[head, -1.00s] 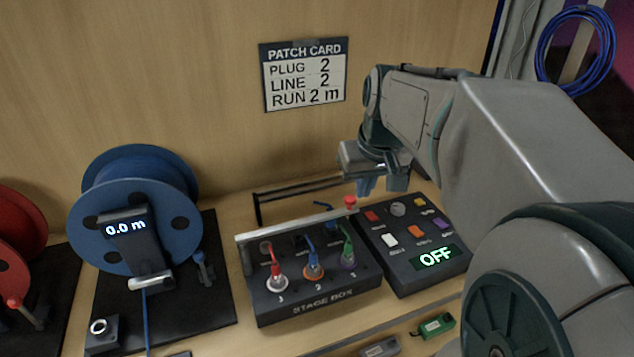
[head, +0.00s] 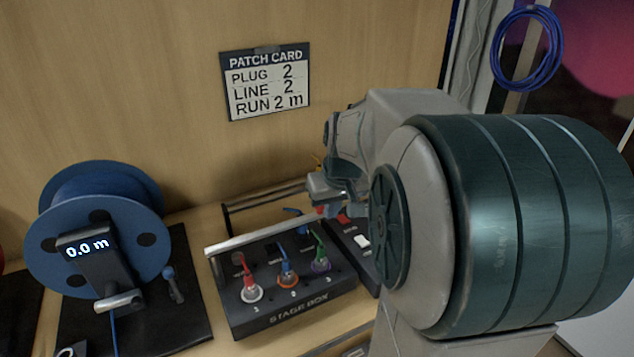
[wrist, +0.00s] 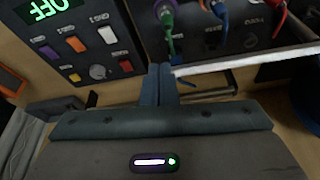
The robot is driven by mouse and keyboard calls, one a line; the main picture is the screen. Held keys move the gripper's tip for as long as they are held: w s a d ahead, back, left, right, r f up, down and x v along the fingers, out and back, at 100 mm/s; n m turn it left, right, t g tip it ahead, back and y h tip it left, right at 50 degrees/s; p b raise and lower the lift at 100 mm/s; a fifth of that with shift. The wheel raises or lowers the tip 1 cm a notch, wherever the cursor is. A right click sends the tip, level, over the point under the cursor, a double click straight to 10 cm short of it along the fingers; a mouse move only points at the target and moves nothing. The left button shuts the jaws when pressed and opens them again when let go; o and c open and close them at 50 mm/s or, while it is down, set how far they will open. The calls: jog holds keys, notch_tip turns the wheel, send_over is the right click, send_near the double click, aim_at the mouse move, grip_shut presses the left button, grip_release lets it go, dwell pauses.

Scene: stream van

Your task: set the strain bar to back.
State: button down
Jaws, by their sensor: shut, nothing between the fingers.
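The strain bar is a pale metal bar (head: 258,236) running across the top of the black stage box (head: 296,316), behind the row of plugs in the head view. In the wrist view the strain bar (wrist: 250,60) comes in from the right and ends close beside my fingers (wrist: 161,72). My fingers are shut with nothing between them. I cannot tell whether they touch the bar.
Several plugs with coloured cables (head: 287,275) stand in the stage box. A button panel (wrist: 85,45) lies right of it, mostly hidden by my arm in the head view. A blue cable reel (head: 60,205) stands at left. The wall behind carries a patch card (head: 265,85).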

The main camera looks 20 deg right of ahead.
jog(key=shift+w+d+f+p, duration=0.15)
jog(key=shift+w+f, duration=0.25)
jog(key=shift+w, duration=0.35)
jog(key=shift+w+d+f+p, duration=0.15)
jog(key=shift+w+f, duration=0.25)
jog(key=shift+w, duration=0.4)
jog(key=shift+w+f+p, duration=0.2)
jog(key=shift+w+f, duration=0.2)
jog(key=shift+w, duration=0.35)
